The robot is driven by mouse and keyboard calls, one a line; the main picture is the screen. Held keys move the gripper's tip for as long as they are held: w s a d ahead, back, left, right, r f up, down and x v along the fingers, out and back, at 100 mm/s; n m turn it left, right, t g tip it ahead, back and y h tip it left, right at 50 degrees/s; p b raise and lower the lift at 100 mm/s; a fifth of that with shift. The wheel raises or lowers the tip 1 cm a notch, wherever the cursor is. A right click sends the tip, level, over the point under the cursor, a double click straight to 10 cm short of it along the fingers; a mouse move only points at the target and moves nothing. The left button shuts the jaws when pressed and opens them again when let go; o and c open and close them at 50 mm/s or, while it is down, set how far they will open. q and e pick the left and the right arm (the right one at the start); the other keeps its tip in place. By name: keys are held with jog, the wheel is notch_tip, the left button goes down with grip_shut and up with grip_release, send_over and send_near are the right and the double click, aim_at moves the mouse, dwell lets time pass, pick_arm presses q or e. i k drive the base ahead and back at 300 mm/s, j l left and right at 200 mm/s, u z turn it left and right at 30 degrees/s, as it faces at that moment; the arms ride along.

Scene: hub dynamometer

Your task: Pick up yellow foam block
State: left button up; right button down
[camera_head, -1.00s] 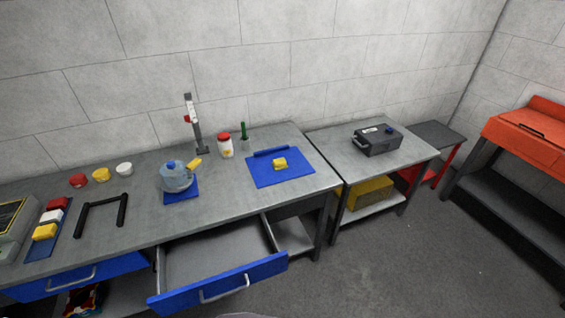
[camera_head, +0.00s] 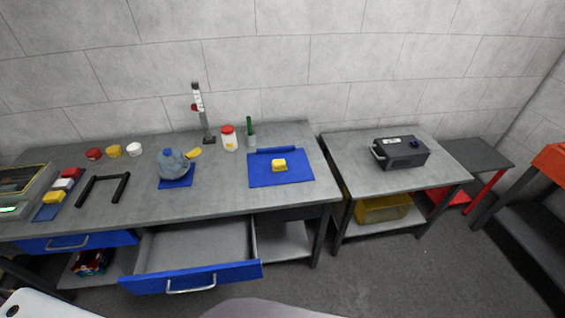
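A small yellow block (camera_head: 279,165) sits on a blue mat (camera_head: 296,177) toward the right end of the long grey workbench. Another yellow block (camera_head: 54,197) lies in a row with a white block (camera_head: 63,184) and a red block (camera_head: 71,172) on a blue strip at the bench's left end. I cannot tell from their look which is foam. Neither of my grippers shows in the head view.
An open, empty-looking drawer (camera_head: 195,245) juts from the bench front. A blue-grey jug-like vessel (camera_head: 171,164), a stand (camera_head: 203,115), a red-lidded jar (camera_head: 229,138) and a black U-shaped handle (camera_head: 102,178) occupy the benchtop. A side table (camera_head: 354,177) holds a dark box (camera_head: 402,153).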

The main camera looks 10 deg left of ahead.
aim_at(278, 165)
jog(key=i+l+u, duration=0.3)
jog(key=i+l, duration=0.2)
jog(key=l, duration=0.15)
jog(key=i+l+u, duration=0.15)
jog(key=l, duration=0.2)
jog(key=i+l+u, duration=0.15)
jog(key=l, duration=0.25)
jog(key=i, duration=0.1)
